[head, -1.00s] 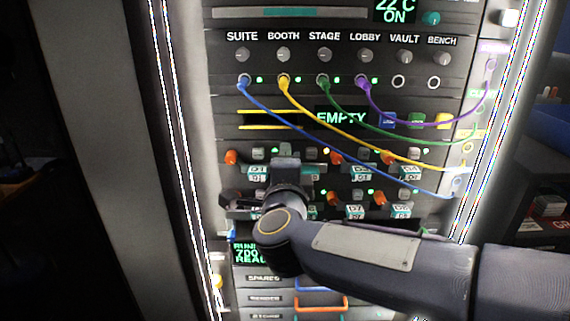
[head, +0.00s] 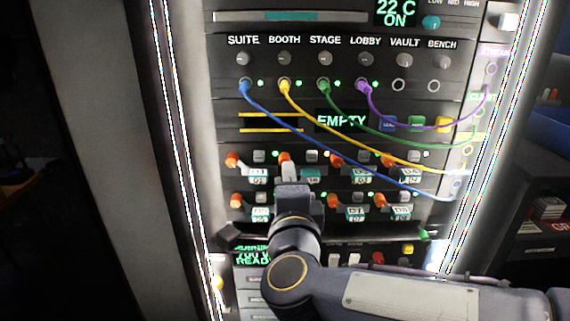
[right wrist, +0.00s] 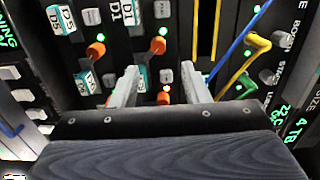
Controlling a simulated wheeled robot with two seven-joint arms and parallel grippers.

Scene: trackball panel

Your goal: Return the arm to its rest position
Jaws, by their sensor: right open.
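My right arm comes in from the lower right in the head view, in front of the rack panel (head: 440,213). My right gripper (head: 288,170) is at the panel's orange-tipped levers, by the second lever of the upper row (head: 285,158). In the right wrist view its two pale fingers (right wrist: 160,88) are apart, with an orange lever tip (right wrist: 164,98) and a small grey button (right wrist: 167,75) seen between them. I cannot tell whether the fingers touch the lever. Nothing is held. My left gripper is not in view.
Other orange levers (head: 232,160) flank the gripper. Bright strips edge the rack. Dark open space lies to the left.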

